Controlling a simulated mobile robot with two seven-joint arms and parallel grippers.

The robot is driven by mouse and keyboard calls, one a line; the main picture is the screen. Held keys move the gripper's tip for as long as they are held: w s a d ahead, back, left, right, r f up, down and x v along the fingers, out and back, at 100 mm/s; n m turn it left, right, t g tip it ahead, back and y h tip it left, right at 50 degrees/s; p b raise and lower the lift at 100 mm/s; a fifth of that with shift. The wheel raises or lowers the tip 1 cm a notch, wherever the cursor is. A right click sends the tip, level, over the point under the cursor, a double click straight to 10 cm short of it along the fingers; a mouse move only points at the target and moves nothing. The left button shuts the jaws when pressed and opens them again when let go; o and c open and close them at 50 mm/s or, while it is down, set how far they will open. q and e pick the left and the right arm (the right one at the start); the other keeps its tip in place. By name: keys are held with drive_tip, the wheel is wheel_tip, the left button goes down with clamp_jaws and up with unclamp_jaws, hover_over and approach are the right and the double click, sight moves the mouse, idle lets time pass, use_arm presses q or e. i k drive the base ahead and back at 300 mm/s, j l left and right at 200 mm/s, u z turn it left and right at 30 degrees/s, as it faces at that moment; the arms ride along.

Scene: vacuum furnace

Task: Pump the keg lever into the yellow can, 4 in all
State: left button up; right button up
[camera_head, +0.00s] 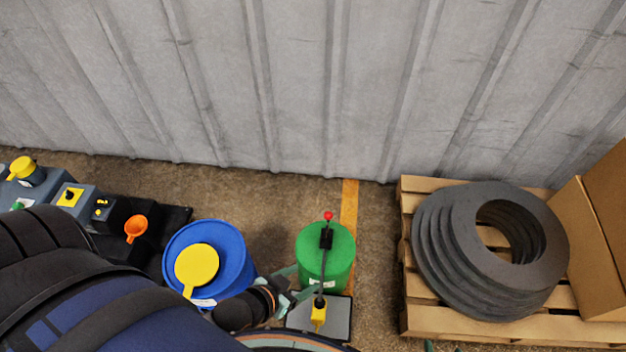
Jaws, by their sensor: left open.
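A green keg (325,262) stands on the floor at the picture's lower centre. A dark pump (326,238) with a red-knobbed lever (328,216) sits on its top, and a dark hose runs down its front. The small yellow can (318,316) stands on a grey tray (340,318) in front of the keg, at the hose's lower end. My left gripper (296,283) is open and empty, low beside the keg's left side and near the can; whether it touches either I cannot tell. My right gripper is not in view.
A blue drum (238,258) with a yellow round piece (197,265) on top stands left of the keg. Dark equipment with an orange funnel (136,229) is further left. A pallet (420,310) with grey rings (470,255) stands right. A ribbed wall (300,80) closes the back.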

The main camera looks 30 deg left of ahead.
sight(327, 215)
drive_tip(key=u, duration=0.75)
